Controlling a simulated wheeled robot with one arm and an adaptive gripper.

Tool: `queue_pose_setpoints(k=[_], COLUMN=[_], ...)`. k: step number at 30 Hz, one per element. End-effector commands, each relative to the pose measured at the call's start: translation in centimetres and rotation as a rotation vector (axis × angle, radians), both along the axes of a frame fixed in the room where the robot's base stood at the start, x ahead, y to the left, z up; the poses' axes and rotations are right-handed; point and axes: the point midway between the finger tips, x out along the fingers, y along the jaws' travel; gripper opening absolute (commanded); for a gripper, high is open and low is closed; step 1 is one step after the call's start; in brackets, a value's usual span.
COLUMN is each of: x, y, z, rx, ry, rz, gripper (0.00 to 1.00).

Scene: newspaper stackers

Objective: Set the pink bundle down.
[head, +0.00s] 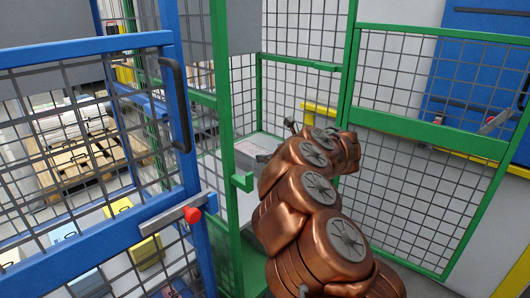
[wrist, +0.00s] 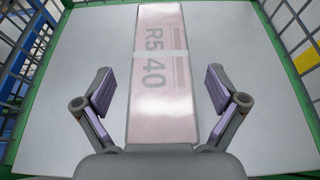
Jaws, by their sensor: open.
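The pink bundle (wrist: 162,62) lies flat and lengthwise on a pale grey platform (wrist: 88,50) in the wrist view. It is long, marked "R5 40", with a pale band across it. My gripper (wrist: 159,103) is open, with one finger on each side of the bundle. Clear gaps show between both fingers and the bundle's sides. The bundle's near end is hidden behind my gripper's body. In the head view, my arm covers most of the gripper, and a pale platform (head: 263,139) shows partly behind the green frame.
Green-framed mesh panels (head: 430,150) enclose the platform at the back and right. A blue mesh gate (head: 90,150) with a red-knobbed latch (head: 192,214) stands at left. Behind it are stacked goods (head: 85,160) and blue and yellow items on the floor.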

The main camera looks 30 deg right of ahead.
Motion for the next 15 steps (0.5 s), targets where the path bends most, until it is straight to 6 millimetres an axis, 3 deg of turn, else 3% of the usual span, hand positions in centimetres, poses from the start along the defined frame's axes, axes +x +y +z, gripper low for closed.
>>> queue_pose_setpoints(k=[6, 15], x=[-4.0, -7.3], y=[-1.1, -1.9], z=[1.9, 3.1], rx=[0.000, -0.001], ry=[0.002, 0.001], rz=[-0.004, -0.005], gripper=[0.95, 0.95])
